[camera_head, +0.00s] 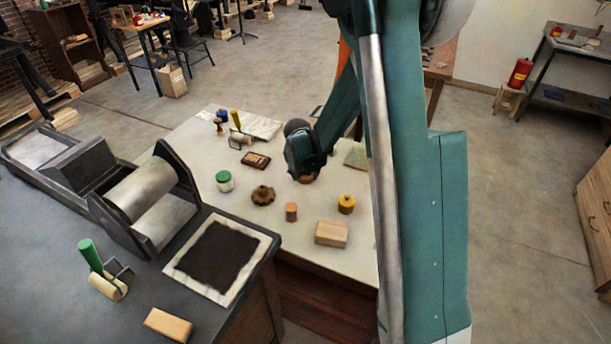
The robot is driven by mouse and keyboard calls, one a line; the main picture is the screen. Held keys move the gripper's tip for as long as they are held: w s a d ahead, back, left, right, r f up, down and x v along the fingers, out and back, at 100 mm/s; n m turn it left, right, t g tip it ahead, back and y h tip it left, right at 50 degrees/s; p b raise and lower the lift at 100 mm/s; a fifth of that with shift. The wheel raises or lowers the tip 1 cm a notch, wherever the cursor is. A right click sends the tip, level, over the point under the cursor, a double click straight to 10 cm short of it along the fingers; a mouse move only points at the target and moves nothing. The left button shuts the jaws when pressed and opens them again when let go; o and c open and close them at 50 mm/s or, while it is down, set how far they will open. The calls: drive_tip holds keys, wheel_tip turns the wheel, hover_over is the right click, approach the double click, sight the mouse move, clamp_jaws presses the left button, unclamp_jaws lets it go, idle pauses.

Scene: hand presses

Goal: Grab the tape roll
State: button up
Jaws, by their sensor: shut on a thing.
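My gripper (305,174) is over the white table, pointing down, its fingers mostly hidden by its own dark body. It is shut on a small tan-brown thing, which looks like the tape roll (307,180); only its lower edge shows beneath the gripper. I cannot tell whether the roll still touches the table.
On the white table (325,262) stand a wooden block (331,234), an orange-brown cylinder (291,211), a yellow-topped jar (346,204), a brown knobbed piece (263,195) and a green-lidded jar (224,181). A roller press (145,200) stands left. My arm hides the table's right side.

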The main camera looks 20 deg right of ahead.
wheel_tip(320, 180, up, 10)
drive_tip(key=p, duration=0.1)
drive_tip(key=shift+p, duration=0.35)
idle(0.3)
idle(0.4)
